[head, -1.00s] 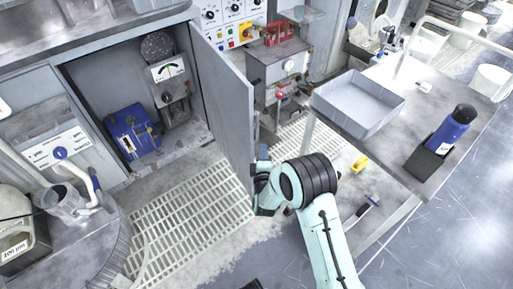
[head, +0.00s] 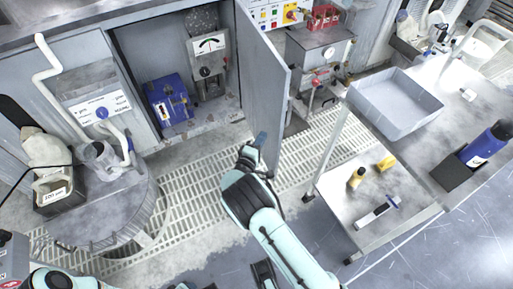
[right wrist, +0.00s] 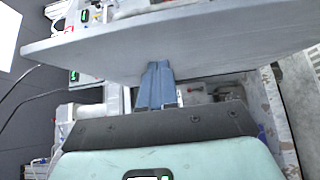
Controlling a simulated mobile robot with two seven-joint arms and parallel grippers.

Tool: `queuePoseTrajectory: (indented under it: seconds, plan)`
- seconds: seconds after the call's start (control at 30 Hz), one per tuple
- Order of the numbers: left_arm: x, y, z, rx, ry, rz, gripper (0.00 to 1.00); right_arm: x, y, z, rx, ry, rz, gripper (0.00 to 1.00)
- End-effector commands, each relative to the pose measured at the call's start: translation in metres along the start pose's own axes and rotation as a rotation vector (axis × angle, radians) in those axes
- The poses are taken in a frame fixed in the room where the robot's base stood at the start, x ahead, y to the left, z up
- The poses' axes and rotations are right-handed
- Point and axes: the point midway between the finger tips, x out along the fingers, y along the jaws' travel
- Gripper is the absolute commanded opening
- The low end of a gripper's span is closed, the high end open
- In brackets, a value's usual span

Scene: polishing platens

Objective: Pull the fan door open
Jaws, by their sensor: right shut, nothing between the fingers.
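The fan door (head: 262,85) is a flat grey panel hinged at the right side of a cabinet opening. It stands swung well out from the opening. My right gripper (head: 261,139) is low at the door, on the side facing the opening, with its blue fingers together and empty. In the right wrist view the fingers (right wrist: 157,86) end at the door panel (right wrist: 215,45), which spans the picture; whether they touch it I cannot tell. My left gripper is not in view; only part of my left arm shows at the bottom left.
Inside the cabinet are a blue box (head: 168,100) and a gauge unit (head: 207,60). A grated floor (head: 205,185) lies below. A round drum (head: 110,215) stands on the left.

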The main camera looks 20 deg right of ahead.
Motion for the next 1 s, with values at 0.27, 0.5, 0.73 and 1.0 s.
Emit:
queuePoseTrajectory:
  seconds: [0.27, 0.5, 0.73, 1.0]
  plan:
    - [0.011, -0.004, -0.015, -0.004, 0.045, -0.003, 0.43, 0.046, 0.000, 0.016, -0.002, -0.002, 0.000, 0.00]
    - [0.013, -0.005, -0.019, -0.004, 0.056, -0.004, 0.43, 0.058, 0.000, 0.028, -0.001, 0.000, 0.000, 0.00]
    - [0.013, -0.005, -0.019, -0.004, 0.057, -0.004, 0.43, 0.058, 0.000, 0.029, 0.000, 0.001, 0.000, 0.00]
    - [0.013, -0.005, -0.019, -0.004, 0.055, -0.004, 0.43, 0.073, 0.000, 0.043, -0.002, -0.003, 0.003, 0.00]
